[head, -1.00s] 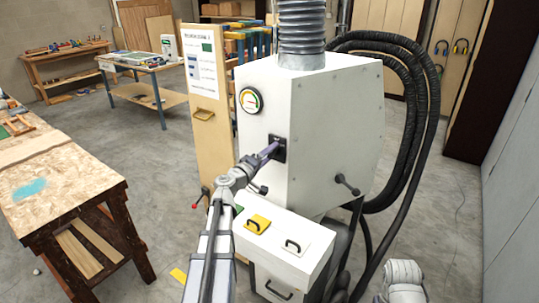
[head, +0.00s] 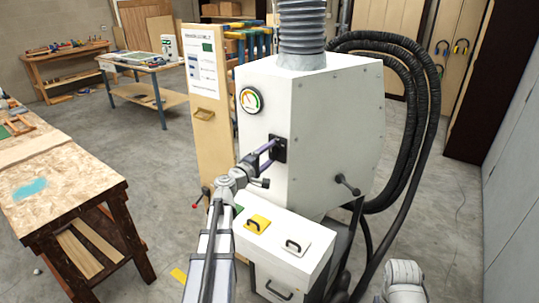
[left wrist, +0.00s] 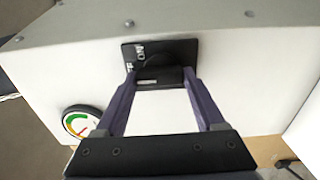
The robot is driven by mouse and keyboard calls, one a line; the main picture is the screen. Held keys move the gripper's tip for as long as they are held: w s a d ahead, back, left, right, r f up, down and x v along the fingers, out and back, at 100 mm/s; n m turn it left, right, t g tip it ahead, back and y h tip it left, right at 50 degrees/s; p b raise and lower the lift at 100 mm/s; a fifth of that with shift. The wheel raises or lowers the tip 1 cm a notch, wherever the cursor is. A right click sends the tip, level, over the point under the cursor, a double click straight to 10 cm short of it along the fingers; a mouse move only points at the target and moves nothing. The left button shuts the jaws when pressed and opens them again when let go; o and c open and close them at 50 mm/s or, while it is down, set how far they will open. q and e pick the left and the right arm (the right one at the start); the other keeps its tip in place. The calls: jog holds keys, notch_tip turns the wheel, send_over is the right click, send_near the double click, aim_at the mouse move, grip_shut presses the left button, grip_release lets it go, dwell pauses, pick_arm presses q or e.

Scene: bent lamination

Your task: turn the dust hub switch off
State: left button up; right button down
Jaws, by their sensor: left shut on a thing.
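The dust hub (head: 335,125) is a large white cabinet with a ribbed grey duct on top. Its switch is a dark knob on a black plate (head: 279,148) on the front face. In the left wrist view the plate (left wrist: 196,50) carries white lettering, with "ON" readable and other letters partly covered. My left gripper (head: 270,152) reaches the switch. In the left wrist view its two purple fingers (left wrist: 160,78) are shut on the knob (left wrist: 160,72), one on each side. My right gripper is not in view.
A round gauge (head: 251,100) is left of the switch. Below are a white box (head: 285,240) with yellow and white handled lids and a black lever (head: 347,184). A workbench (head: 60,185) stands left, black hoses (head: 425,120) hang right. The floor between bench and hub is open.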

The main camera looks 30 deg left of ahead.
pick_arm(q)
jog(key=o, duration=1.3)
jog(key=shift+o, duration=0.2)
jog(key=shift+s, duration=0.1)
jog(key=s, duration=0.7)
jog(key=shift+s+a, duration=0.3)
jog(key=shift+s, duration=0.05)
